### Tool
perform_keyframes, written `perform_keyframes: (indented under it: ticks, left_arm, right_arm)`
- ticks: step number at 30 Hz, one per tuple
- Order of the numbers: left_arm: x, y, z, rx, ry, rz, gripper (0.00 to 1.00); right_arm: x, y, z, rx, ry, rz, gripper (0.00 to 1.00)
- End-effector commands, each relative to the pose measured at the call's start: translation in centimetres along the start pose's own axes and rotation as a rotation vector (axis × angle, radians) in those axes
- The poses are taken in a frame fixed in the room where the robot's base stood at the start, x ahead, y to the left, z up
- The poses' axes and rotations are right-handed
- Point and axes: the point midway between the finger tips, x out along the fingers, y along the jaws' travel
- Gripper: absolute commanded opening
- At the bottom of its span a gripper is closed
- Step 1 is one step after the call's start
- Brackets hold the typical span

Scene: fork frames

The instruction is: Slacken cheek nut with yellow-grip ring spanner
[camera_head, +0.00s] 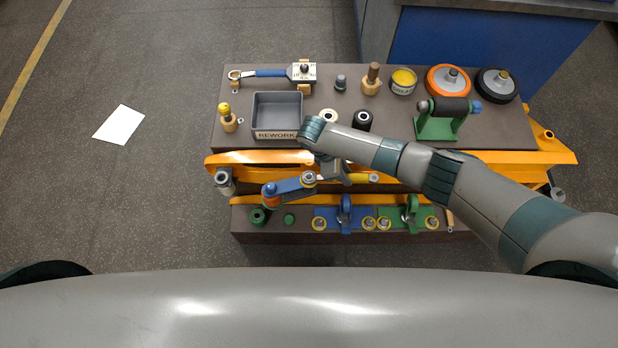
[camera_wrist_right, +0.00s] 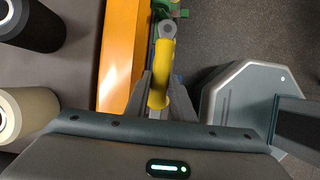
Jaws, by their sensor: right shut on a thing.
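My right gripper (camera_head: 345,173) is shut on the yellow grip (camera_wrist_right: 157,92) of the ring spanner in front of the bench, beside an orange rail. The grip also shows in the head view (camera_head: 362,178). A grey end of the spanner with a hole sticks out beyond the grip in the wrist view. A blue fork (camera_head: 288,187) with an orange part below it lies left of my gripper. A round grey nut-like piece (camera_head: 309,178) sits at its right end. My gripper hides the spanner's other end, so I cannot tell whether it touches that piece. My left gripper is not in view.
A grey REWORK tray (camera_head: 277,134), a blue-handled tool (camera_head: 268,73), a green stand (camera_head: 437,127) and two wheels stand on the bench. The lower shelf holds blue (camera_head: 345,214) and green (camera_head: 411,215) frames. Floor at left is open around a white sheet (camera_head: 119,124).

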Motion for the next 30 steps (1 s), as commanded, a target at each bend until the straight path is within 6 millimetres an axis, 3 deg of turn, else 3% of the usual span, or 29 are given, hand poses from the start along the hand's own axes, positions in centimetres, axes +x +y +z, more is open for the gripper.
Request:
perform_keyframes:
  ticks: [30]
  left_arm:
    - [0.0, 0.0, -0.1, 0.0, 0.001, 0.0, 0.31]
  right_arm:
    - [-0.1, 1.6, 0.0, -0.12, -0.002, 0.058, 0.0]
